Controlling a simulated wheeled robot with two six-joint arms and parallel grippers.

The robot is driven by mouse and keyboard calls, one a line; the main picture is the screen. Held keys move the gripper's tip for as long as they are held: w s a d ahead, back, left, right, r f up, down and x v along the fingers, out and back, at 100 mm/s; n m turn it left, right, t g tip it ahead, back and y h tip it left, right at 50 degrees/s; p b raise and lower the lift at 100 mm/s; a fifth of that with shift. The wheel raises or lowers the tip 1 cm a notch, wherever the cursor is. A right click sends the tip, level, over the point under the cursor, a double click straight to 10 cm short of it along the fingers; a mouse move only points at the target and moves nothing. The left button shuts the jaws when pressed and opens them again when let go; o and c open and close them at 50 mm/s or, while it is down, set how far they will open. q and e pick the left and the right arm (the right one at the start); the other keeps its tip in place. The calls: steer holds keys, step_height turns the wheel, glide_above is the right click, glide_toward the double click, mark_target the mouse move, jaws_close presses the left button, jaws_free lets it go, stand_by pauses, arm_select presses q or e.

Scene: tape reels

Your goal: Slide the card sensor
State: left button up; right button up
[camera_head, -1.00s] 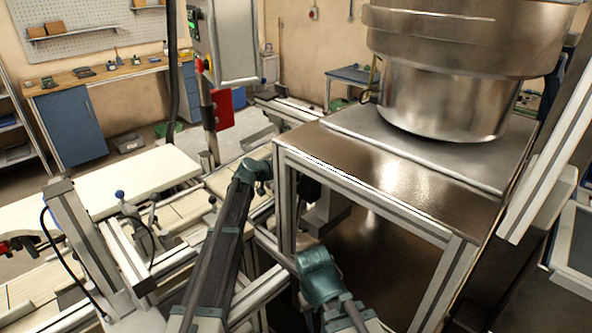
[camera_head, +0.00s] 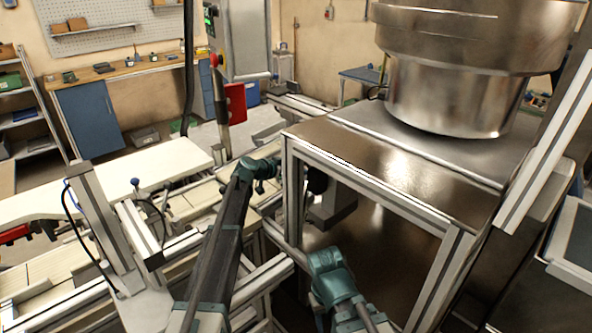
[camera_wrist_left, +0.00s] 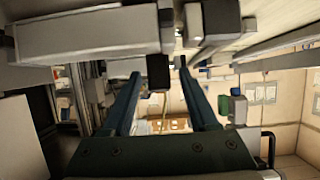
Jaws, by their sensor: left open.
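My left gripper (camera_wrist_left: 161,73) fills the middle of the left wrist view. Its two long teal fingers are apart, and I see nothing clamped between them. A small dark block (camera_wrist_left: 158,72) shows in the gap near the fingertips, under a pale grey housing (camera_wrist_left: 90,35). I cannot tell for sure whether this block is the card sensor or how far it is from the fingers. In the head view my left arm reaches up to a teal joint beside the metal frame, and the fingers are not clear there. My right arm is low at centre; its gripper cannot be made out.
A framed metal cabinet (camera_head: 385,175) with a large steel bowl (camera_head: 455,75) stands on the right. A white board (camera_head: 110,190) and pale conveyor tracks (camera_head: 205,195) lie at left. An upright profile post (camera_head: 100,225) stands near my left arm. Floor shows behind the board.

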arm_select(q)
steer(key=p+v, duration=0.5)
steer(key=v, duration=0.9)
steer(key=shift+w+d, duration=0.1)
